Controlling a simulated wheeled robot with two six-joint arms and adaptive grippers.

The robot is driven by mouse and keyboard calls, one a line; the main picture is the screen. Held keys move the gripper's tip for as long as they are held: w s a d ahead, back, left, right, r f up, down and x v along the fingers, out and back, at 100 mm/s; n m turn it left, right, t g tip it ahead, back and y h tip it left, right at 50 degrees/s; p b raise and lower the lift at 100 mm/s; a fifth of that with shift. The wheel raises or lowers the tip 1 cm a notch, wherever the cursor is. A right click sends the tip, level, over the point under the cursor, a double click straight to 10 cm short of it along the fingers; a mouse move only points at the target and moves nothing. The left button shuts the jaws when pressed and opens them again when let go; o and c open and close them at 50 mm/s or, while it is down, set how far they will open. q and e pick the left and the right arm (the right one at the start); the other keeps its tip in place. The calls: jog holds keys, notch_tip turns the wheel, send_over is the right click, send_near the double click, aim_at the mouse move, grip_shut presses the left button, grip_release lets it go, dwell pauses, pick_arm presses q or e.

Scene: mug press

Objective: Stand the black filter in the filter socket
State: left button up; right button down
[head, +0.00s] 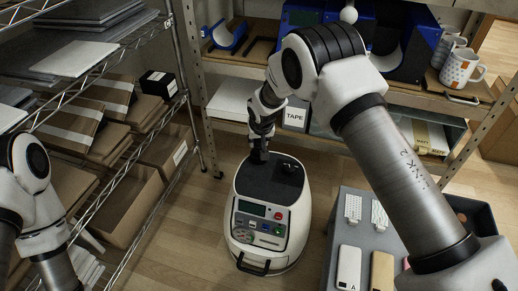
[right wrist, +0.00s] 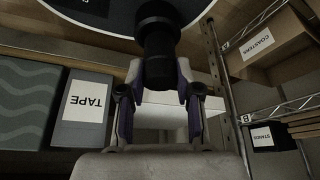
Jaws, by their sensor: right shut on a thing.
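My right gripper (head: 262,138) reaches down over the back left of a white machine with a black top (head: 262,190). In the right wrist view its fingers (right wrist: 157,105) are closed on the black filter (right wrist: 160,58), a dark cylinder with a wider end. The filter (head: 259,155) shows small in the head view, pointing down at the black top. I cannot tell whether it touches the machine or sits in a socket. The filter socket cannot be made out. A small black part (head: 289,168) stands on the top, right of the filter. My left gripper is out of view.
A TAPE box (head: 295,116) and shelves stand behind the machine. Patterned mugs (head: 461,68) are on the right shelf. A wire rack with boxes (head: 128,205) lines the left. A grey surface with cases (head: 348,265) is at lower right. Floor beside the machine is clear.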

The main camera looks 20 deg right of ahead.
aim_at(259, 147)
jog(key=shift+w+d+f, duration=0.1)
jog(key=shift+w+d, duration=0.05)
jog(key=shift+w, duration=0.35)
jog(key=f, duration=0.1)
jog(key=f+b, duration=0.1)
jog(key=f, duration=0.1)
jog(key=shift+w+d+f, duration=0.1)
jog(key=shift+w+f, duration=0.1)
jog(key=shift+f, duration=0.1)
jog(key=shift+s+b, duration=0.1)
jog(key=shift+b, duration=0.2)
jog(key=shift+f, duration=0.3)
jog(key=c, duration=0.8)
grip_release()
jog(key=shift+r, duration=0.1)
